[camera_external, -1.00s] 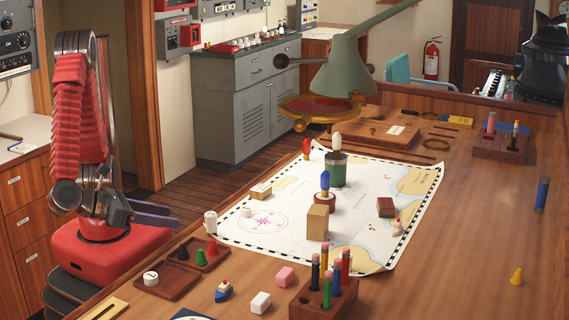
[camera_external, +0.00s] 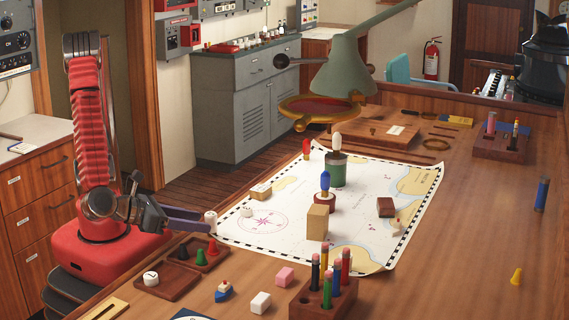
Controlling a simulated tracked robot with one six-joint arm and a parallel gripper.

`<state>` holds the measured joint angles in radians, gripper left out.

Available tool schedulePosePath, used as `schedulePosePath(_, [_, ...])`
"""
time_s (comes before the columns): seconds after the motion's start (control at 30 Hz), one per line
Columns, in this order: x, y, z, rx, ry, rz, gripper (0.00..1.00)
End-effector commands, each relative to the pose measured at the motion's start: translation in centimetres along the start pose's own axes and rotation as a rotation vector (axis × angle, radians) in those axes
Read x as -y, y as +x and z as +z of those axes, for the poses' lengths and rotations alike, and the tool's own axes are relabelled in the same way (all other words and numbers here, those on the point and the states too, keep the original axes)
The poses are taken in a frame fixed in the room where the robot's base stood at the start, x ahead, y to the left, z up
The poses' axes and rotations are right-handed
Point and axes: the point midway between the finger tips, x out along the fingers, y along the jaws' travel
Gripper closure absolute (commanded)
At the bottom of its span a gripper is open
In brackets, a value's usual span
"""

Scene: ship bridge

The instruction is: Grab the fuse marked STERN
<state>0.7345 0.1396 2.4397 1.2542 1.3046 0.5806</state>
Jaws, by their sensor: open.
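No label reading STERN can be made out, so I cannot tell which thing is that fuse. Banded cylinders stand in a dark wooden block (camera_external: 322,297) at the front and in another wooden block (camera_external: 487,150) at the back right. A blue cylinder (camera_external: 541,194) stands alone on the right of the table. My gripper (camera_external: 206,224) is open and empty at the table's left edge. Its fingers point right, close to a small white cylinder (camera_external: 211,217); I cannot tell whether they touch it.
A chart (camera_external: 285,205) lies on the table with small pieces and wooden blocks on it. A wooden tray (camera_external: 180,284) with pegs lies at the front left. A green lamp (camera_external: 342,68) and round magnifier (camera_external: 320,108) hang over the back. The table's right side is mostly clear.

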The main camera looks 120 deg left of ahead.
Motion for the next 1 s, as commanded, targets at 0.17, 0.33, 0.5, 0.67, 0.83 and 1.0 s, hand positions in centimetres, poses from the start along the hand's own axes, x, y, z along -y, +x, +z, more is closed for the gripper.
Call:
schedulePosePath(0.17, [0.0, 0.0, 0.0, 0.0, 0.0, 0.0, 0.54])
schedulePosePath(0.33, [0.0, 0.3, 0.0, 0.0, 0.0, 0.001, 0.54])
schedulePosePath(0.5, [-0.1, 1.6, 0.2, -0.001, 0.0, 0.003, 0.54])
schedulePosePath(0.67, [-0.1, 3.4, 0.3, 0.0, 0.0, 0.003, 0.54])
schedulePosePath(0.83, [-0.1, 4.8, 0.3, 0.0, 0.0, 0.001, 0.54])
schedulePosePath(1.0, [-0.1, 5.2, 0.3, 0.0, 0.0, 0.0, 0.54])
